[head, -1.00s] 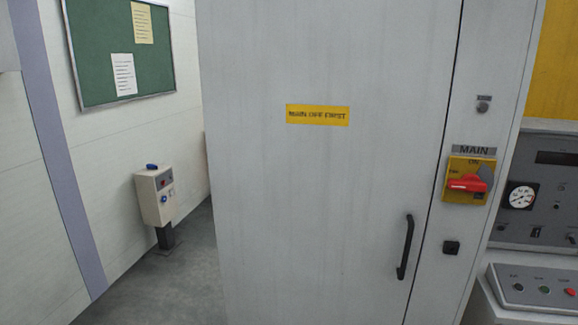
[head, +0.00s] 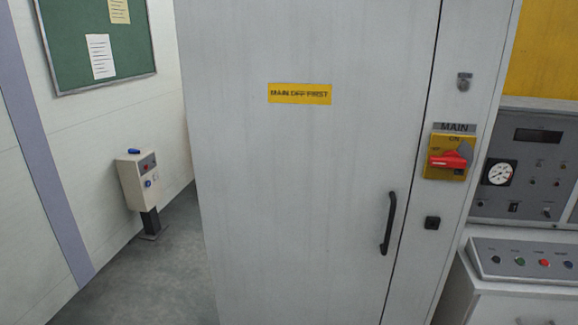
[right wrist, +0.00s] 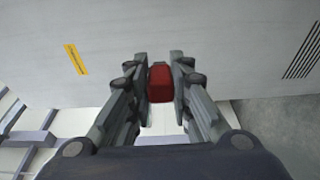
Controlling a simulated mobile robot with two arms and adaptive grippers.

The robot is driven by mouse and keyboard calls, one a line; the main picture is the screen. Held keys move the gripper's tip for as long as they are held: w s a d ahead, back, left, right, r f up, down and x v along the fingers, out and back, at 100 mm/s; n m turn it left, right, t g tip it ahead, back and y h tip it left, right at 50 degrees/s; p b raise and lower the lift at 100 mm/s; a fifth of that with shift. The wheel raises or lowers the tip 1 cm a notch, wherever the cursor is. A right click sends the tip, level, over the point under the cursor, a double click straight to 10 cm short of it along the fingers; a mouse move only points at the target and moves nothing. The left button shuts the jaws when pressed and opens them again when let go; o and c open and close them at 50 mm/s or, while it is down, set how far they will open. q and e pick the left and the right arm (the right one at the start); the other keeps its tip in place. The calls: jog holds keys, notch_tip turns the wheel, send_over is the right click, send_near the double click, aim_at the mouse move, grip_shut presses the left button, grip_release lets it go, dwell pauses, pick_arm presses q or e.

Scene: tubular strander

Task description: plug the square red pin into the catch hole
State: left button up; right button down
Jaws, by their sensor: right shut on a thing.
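In the right wrist view my right gripper (right wrist: 160,82) is shut on the square red pin (right wrist: 160,86), held between its two fingers. A pale grey panel is beyond the fingertips, and the gap to it cannot be judged. In the head view neither gripper shows. A small metal fitting (head: 464,82) sits on the grey cabinet's right-hand strip, above the MAIN switch (head: 448,157) with its red handle. I cannot tell which of these, if either, has the catch hole.
The tall grey cabinet door (head: 300,200) has a yellow label (head: 300,93) and a black handle (head: 388,223). A control panel (head: 525,165) and a button box (head: 525,262) stand at the right. A post-mounted box (head: 138,182) stands left. Floor (head: 165,285) between is clear.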

jog(key=w+a+r+n+g+y, duration=0.2)
jog(key=w+a+n+g+y, duration=0.2)
jog(key=a+y, duration=0.4)
jog(key=w+a+r+n+g+y, duration=0.3)
jog(key=w+a+n+g+y, duration=0.1)
jog(key=a+n+y, duration=0.4)
jog(key=shift+a+n+g, duration=0.3)
jog(key=shift+a+g, duration=0.2)
jog(key=shift+g, duration=0.4)
jog(key=shift+a+r, duration=0.1)
dwell(0.6)
notch_tip(320, 180, up, 10)
jog(key=w+a+m+t+h, duration=0.2)
jog(key=m+t+h, duration=0.7)
jog(key=h, duration=0.7)
jog(key=shift+m+t, duration=0.4)
jog(key=shift+m, duration=1.4)
